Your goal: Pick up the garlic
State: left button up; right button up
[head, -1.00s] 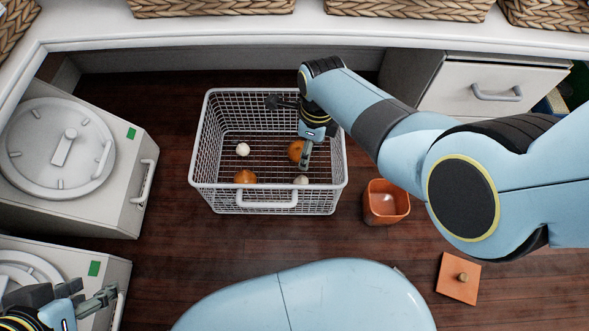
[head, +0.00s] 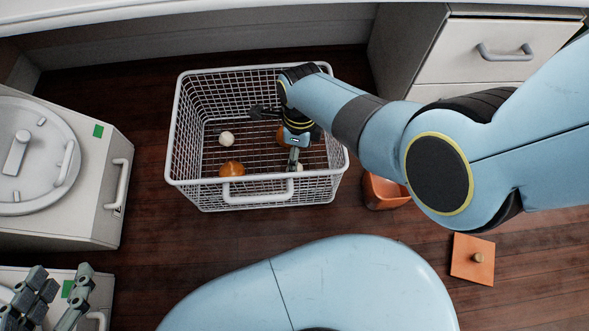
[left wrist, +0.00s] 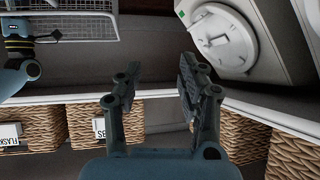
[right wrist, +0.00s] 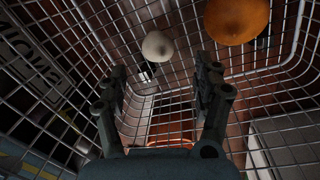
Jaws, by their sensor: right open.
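A wire basket (head: 258,197) holds two white garlic bulbs and two orange-brown onions. One garlic (head: 226,138) lies at the left of the basket; another garlic (head: 299,168) is partly hidden at the front right by my right gripper (head: 277,137). My right gripper is open inside the basket. In the right wrist view, a garlic (right wrist: 157,46) lies beyond the open fingers, with nothing between them; an onion (right wrist: 237,20) is to its right. Another onion (head: 231,169) is at the basket's front. My left gripper (head: 62,278) is open and empty at the lower left, also in the left wrist view (left wrist: 155,85).
An orange pot (head: 384,193) stands right of the basket, and an orange lid (head: 473,258) with a knob lies on the dark wooden floor. White units with handles (head: 118,184) stand at left. A drawer cabinet (head: 478,60) is at back right. Woven baskets (left wrist: 90,122) line a shelf.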

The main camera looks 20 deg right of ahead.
jog(key=shift+f, duration=0.4)
jog(key=shift+s+a+f+b, duration=0.1)
jog(key=shift+a+f+b, duration=0.05)
jog(key=shift+f+b, duration=0.6)
jog(key=shift+a+f+b, duration=0.15)
jog(key=shift+f+b, duration=0.45)
notch_tip(320, 180, down, 2)
jog(key=shift+s+a+f+b, duration=0.1)
jog(key=shift+a+f+b, duration=0.1)
jog(key=shift+b, duration=0.75)
jog(key=c, duration=1.2)
pick_arm(q)
jog(key=w+d+r+m+t+h, duration=0.1)
jog(key=w+r+t, duration=0.2)
jog(key=r, duration=0.6)
jog(key=w+d+r+m+t+h, duration=0.1)
jog(key=w+r+t+h, duration=0.1)
jog(key=r+t, duration=0.4)
jog(key=w+d+r+m+t+h, duration=0.1)
jog(key=w+r+t, duration=0.3)
jog(key=r, duration=0.7)
jog(key=shift+w+r+m+t+h, duration=0.3)
jog(key=shift+w+r+m+h, duration=0.15)
jog(key=shift+h, duration=0.25)
pick_arm(e)
jog(key=shift+c, duration=0.2)
pick_arm(q)
jog(key=shift+w+d+f, duration=0.1)
jog(key=shift+f, duration=0.1)
